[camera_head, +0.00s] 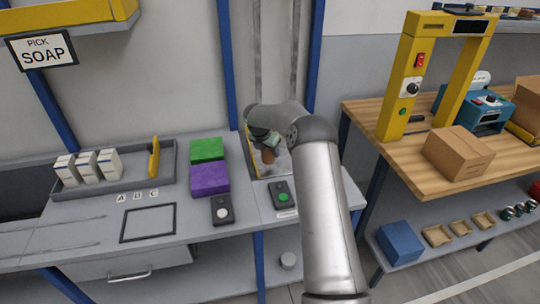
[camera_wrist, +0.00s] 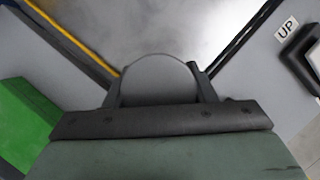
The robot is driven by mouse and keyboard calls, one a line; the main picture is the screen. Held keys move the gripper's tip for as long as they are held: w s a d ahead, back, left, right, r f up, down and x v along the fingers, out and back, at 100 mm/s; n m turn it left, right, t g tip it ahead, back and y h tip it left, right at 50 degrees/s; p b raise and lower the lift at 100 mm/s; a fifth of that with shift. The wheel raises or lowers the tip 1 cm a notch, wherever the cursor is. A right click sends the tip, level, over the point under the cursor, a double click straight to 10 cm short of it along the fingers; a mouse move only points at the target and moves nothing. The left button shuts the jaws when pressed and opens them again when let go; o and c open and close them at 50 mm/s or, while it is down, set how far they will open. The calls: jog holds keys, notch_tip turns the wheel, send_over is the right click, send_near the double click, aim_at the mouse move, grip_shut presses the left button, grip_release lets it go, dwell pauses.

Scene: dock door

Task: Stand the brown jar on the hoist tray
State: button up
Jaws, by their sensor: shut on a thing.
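The brown jar (camera_head: 268,156) shows below my gripper (camera_head: 266,141) in the head view, partly hidden by it. In the wrist view, my gripper (camera_wrist: 160,95) is shut on the jar, whose round grey top (camera_wrist: 158,76) sits between the two fingers. The hoist tray (camera_head: 284,164) is a pale metal surface with a yellow edge, behind and beside the jar. The tray also fills the upper middle of the wrist view (camera_wrist: 175,28). The jar looks upright over the tray. I cannot tell whether its base touches the tray.
Green (camera_head: 207,149) and purple (camera_head: 208,179) blocks lie left of the tray. A control box with a green button (camera_head: 283,196) stands in front of it, and one with a white button (camera_head: 222,209) to the left. A grey bin (camera_head: 66,190) holds white cartons.

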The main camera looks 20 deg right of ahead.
aim_at(270, 156)
jog(key=shift+d+f, duration=0.25)
jog(key=shift+d, duration=0.05)
jog(key=shift+w+d+f+p, duration=0.1)
jog(key=shift+f+p, duration=0.2)
jog(key=shift+f, duration=1.3)
jog(key=shift+f, duration=0.25)
jog(key=o, duration=1.1)
jog(key=shift+r, duration=0.15)
